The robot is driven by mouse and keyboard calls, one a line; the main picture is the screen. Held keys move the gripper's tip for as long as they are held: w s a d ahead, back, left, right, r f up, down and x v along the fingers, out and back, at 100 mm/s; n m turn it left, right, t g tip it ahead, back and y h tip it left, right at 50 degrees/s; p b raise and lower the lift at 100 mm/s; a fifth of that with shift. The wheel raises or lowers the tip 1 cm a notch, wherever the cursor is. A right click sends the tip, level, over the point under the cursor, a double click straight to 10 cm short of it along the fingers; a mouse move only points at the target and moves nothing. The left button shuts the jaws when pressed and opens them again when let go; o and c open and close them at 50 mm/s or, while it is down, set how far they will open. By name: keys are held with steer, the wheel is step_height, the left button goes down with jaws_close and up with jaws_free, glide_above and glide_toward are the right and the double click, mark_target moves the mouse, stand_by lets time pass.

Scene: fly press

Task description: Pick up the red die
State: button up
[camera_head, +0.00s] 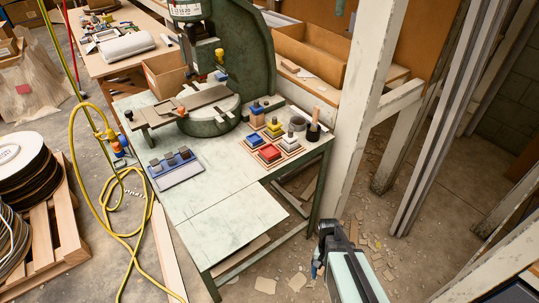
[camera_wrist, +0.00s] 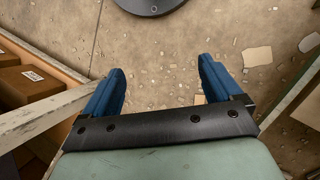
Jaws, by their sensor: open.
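The red die (camera_head: 269,153) is a small block with a red square on a pale base. It sits near the right edge of the green worktable (camera_head: 240,212) in the head view. A yellow die (camera_head: 274,128), a blue die (camera_head: 257,108) and a pale-topped die (camera_head: 289,141) stand close behind it. My gripper (camera_head: 317,266) is beyond the table's right side, lower right of the red die and well apart from it. In the wrist view my gripper (camera_wrist: 160,84) has its two blue fingers spread wide, with only floor between them. The red die is not in the wrist view.
The fly press (camera_head: 245,50) stands at the back of the table. A dark cup with a brush (camera_head: 313,130) is right of the dies. A blue-grey tray (camera_head: 177,170) lies at the left. A white post (camera_head: 362,110) rises beside the table. The table's front is clear.

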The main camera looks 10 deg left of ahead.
steer(key=w+a+r+m+t+h, duration=0.1)
steer(key=w+a+r, duration=0.1)
steer(key=w+r, duration=0.45)
steer(key=w+a+r+m+t, duration=0.1)
steer(key=w+a+r, duration=0.2)
steer(key=w+r, duration=0.3)
step_height(320, 180, up, 36)
steer(key=f+m+t+y, duration=0.1)
steer(key=m+t+y, duration=0.1)
steer(key=m+t, duration=0.15)
glide_above(269, 152)
steer(key=shift+m+g, duration=0.25)
steer(key=f, duration=0.7)
steer(key=shift+w+f, duration=0.25)
steer(key=shift+f, duration=0.15)
steer(key=shift+s+f, duration=0.15)
steer(key=shift+f, duration=1.15)
steer(key=shift+s+f, duration=0.1)
steer(key=shift+f, duration=1.2)
steer(key=shift+c, duration=0.4)
steer(key=c, duration=1.4)
